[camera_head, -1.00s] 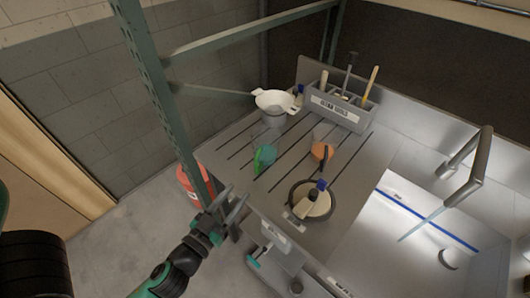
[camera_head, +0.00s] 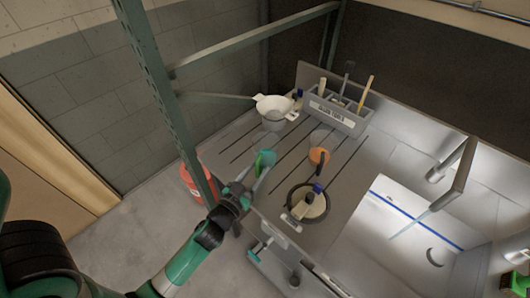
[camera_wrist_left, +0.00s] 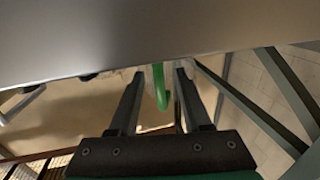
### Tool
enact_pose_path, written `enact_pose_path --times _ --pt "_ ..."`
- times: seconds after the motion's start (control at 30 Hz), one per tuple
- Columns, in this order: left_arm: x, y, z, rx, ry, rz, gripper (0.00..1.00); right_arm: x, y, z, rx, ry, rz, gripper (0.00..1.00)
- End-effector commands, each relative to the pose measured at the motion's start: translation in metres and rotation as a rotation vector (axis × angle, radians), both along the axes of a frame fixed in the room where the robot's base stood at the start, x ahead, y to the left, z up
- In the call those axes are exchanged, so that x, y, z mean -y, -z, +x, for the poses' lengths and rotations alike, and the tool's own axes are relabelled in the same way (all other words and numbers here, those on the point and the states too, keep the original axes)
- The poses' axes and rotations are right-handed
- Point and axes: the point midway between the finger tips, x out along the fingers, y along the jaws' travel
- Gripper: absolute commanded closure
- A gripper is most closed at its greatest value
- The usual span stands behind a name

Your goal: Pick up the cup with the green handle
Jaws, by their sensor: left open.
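The cup with the green handle (camera_head: 265,158) stands on the grey grooved counter (camera_head: 225,147), near its left edge. My left gripper (camera_head: 252,177) is open just in front of the cup, on its near side. In the left wrist view, the curved green handle (camera_wrist_left: 161,88) shows between the two spread fingers of my left gripper (camera_wrist_left: 158,72), near their tips. The cup's body is pale there and partly hidden by the counter edge. I cannot tell whether a finger touches it. My right gripper is not in view.
A green metal post (camera_head: 165,95) rises left of the counter.

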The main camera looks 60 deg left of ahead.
Motion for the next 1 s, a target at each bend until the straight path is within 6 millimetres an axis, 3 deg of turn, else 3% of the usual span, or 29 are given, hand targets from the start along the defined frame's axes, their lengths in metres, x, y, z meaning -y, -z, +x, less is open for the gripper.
enact_pose_path --times 0.07,0.33,1.0 --pt "0.0002 0.0003 -0.0001 0.0 0.0 0.0 0.52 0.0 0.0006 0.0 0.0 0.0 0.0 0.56" --pt "0.0004 0.0002 -0.0002 0.0 0.0 0.0 1.0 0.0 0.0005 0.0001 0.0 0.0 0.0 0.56" --pt "0.0004 0.0001 -0.0003 0.0 0.0 0.0 1.0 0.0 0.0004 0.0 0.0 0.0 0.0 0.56"
